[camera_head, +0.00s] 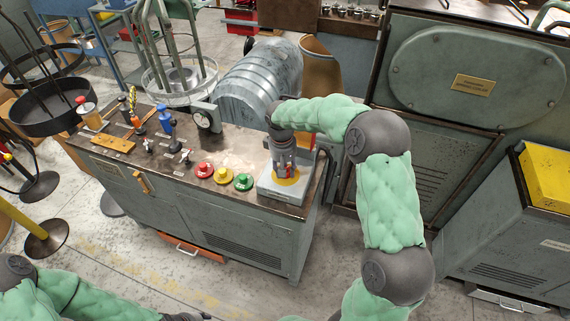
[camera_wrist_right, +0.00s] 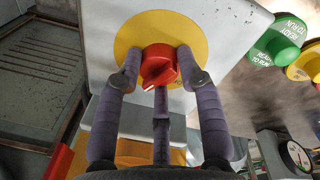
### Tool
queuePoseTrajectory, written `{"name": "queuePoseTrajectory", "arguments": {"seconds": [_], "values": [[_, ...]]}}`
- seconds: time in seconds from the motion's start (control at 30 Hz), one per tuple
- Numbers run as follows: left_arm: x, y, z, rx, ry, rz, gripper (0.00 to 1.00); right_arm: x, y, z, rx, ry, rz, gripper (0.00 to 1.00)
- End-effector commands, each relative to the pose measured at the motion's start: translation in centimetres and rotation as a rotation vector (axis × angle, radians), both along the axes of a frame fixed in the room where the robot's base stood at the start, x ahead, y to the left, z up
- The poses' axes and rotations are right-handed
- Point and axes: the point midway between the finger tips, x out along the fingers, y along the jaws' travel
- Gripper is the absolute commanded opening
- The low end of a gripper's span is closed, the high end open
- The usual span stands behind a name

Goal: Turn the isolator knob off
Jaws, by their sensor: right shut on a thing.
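The isolator knob (camera_wrist_right: 160,66) is red with a white pointer mark and sits on a round yellow plate (camera_wrist_right: 190,30) in the right wrist view. The plate is on a pale grey box (camera_head: 277,192) at the right end of the bench top. My right gripper (camera_head: 288,174) reaches down over this box in the head view. In the wrist view its fingers (camera_wrist_right: 160,72) are closed around the knob, with a third finger below it.
Red (camera_head: 203,170), yellow (camera_head: 223,175) and green (camera_head: 243,181) push buttons stand left of the box. A round gauge (camera_head: 204,120) and several small levers stand farther left on the bench. A grey ribbed motor housing (camera_head: 258,80) stands behind.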

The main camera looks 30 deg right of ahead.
Motion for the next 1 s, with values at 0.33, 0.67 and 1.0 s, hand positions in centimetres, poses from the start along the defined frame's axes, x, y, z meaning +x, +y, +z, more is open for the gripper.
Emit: {"name": "queuePoseTrajectory", "arguments": {"seconds": [0.33,0.67,1.0], "values": [[0.0,0.0,3.9,0.000,0.000,0.000,0.40,0.0,0.0,0.4,0.000,-0.001,0.331,0.05],[0.0,0.0,6.9,0.000,0.000,0.000,0.40,-0.1,0.0,0.4,0.000,-0.003,0.644,0.05],[0.0,0.0,9.8,0.000,0.000,0.000,0.40,-0.1,0.0,0.3,-0.001,-0.003,0.959,0.05]]}}
